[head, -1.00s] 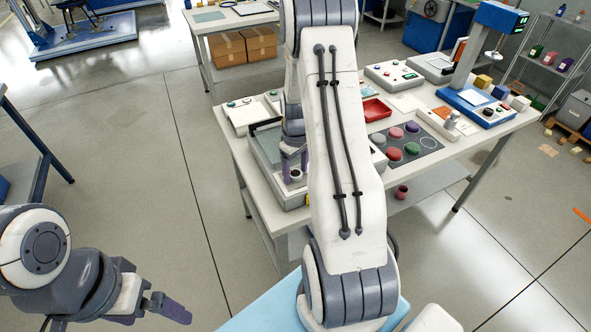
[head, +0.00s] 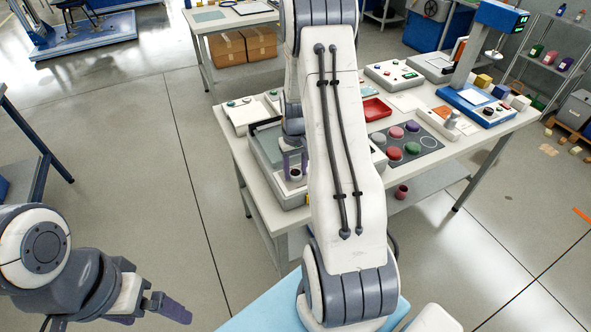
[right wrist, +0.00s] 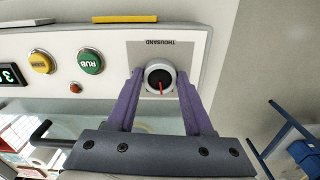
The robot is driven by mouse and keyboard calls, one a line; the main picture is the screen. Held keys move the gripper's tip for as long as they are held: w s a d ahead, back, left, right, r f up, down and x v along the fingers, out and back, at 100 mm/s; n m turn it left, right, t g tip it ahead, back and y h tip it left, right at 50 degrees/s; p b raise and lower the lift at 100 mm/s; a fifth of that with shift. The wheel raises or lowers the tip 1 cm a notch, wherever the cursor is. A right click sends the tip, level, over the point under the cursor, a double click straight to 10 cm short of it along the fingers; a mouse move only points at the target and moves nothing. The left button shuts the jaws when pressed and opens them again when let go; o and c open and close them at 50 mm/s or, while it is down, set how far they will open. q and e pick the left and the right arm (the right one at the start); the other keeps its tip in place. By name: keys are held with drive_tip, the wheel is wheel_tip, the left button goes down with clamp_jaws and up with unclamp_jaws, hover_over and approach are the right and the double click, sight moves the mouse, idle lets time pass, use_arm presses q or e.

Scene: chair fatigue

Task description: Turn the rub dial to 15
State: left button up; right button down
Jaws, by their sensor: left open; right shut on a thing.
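The rub dial (right wrist: 159,78) is a round knob with a dark face and a red pointer, on a grey plate marked THOUSAND, which appears upside down. The pointer aims toward the bottom of the right wrist picture. My right gripper (right wrist: 160,88) has its purple fingers on either side of the dial, shut on it. In the head view the right gripper (head: 295,172) reaches down at the front of the machine (head: 264,147), and the dial (head: 296,175) is small there. My left gripper (head: 156,315) is open and empty, low at the left over the floor.
The right wrist view shows a green RUB button (right wrist: 91,62), a yellow button (right wrist: 41,62), a small red button (right wrist: 76,88) and a partly cut display (right wrist: 12,75). A dark pad with colored discs (head: 410,143) and a red tray (head: 375,110) lie on the table.

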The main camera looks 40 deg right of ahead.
sight(295, 173)
drive_tip(key=m, duration=0.7)
drive_tip(key=shift+w, duration=0.1)
idle(0.5)
drive_tip(key=shift+c, duration=1.5)
unclamp_jaws()
wheel_tip(295, 173, up, 11)
drive_tip(key=b, duration=0.2)
drive_tip(key=shift+f, duration=0.2)
